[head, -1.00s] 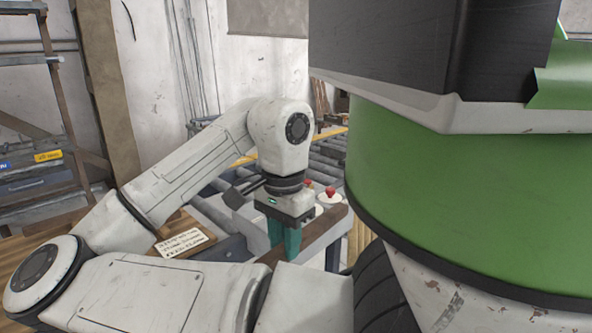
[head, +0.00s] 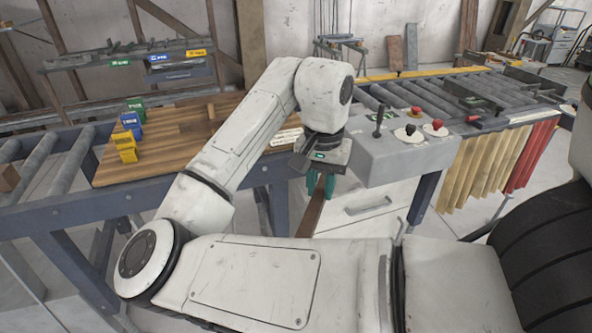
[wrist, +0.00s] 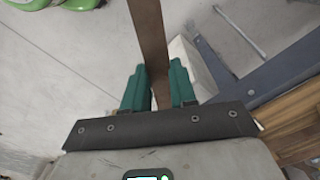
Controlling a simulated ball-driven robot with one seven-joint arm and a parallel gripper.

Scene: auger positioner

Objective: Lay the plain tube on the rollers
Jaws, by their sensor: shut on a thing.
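My gripper (head: 320,185) has teal fingers, pointing down in front of the grey control box. It is shut on a long, plain brown length, which looks like the plain tube (head: 312,213). In the wrist view the tube (wrist: 150,35) passes between the two fingers (wrist: 160,92) and runs on out of the top of the picture. Its far end is out of view, and in the head view my arm hides its lower part. Grey rollers (head: 425,97) lie in a bed behind the control box. More rollers (head: 68,168) stand at the left. The tube is apart from both.
The control box (head: 385,155) has a lever and red knobs, with white drawers (head: 368,205) below. A wooden board (head: 185,140) carries yellow, blue and green blocks. Yellow and red strips (head: 500,160) hang at the right. A blue-grey frame leg (wrist: 270,75) is close to the tube's right.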

